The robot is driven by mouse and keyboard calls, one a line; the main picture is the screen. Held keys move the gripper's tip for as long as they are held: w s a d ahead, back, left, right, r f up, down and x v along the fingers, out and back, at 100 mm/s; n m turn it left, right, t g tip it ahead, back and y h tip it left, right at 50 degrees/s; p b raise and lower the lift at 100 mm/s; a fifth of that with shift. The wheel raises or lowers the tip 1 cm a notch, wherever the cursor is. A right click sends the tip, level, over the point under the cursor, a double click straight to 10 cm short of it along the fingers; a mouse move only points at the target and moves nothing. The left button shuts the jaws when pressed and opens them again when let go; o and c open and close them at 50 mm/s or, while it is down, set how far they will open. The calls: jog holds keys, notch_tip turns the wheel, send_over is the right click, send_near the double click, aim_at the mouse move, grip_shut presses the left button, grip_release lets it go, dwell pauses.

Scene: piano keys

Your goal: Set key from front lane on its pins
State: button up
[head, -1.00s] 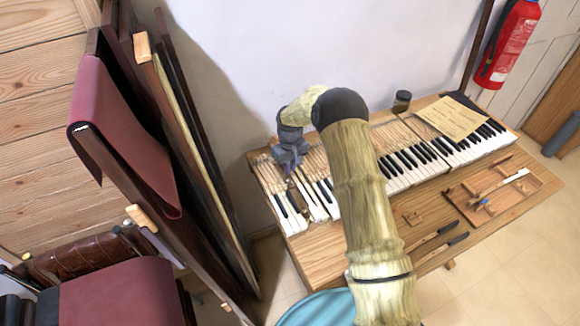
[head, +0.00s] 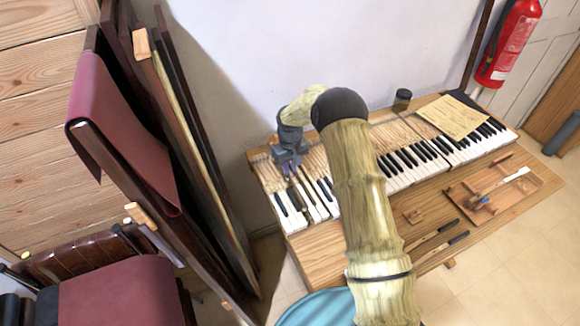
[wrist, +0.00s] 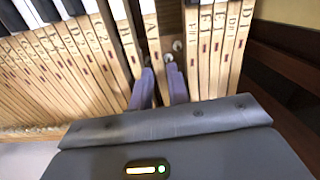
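A wooden key stick marked "A" (wrist: 151,35) runs between the two purple fingers of my gripper (wrist: 160,82) in the wrist view. The fingers sit close against both its sides and look shut on it. Right beside this key is an open slot (wrist: 178,32) with round pins or felts showing, before the keys marked "E" and "F". In the head view my gripper (head: 290,165) is low over the left end of the keyboard (head: 400,160). The held key lies about in line with its neighbours there. Whether it sits fully on its pins is hidden.
A wooden tray (head: 530,188) with a brush stands on the bench at the right. Hand tools (head: 440,240) and a small wooden block (head: 413,216) lie in front of the keys. A dark jar (head: 402,98) stands behind. Tall panels (head: 190,130) stand left of the bench.

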dwell(0.4)
jog(key=shift+r+p, duration=0.65)
jog(key=shift+r, duration=0.5)
jog(key=o, duration=0.6)
jog(key=shift+c, duration=0.2)
jog(key=shift+r+p, duration=1.5)
jog(key=shift+r, duration=1)
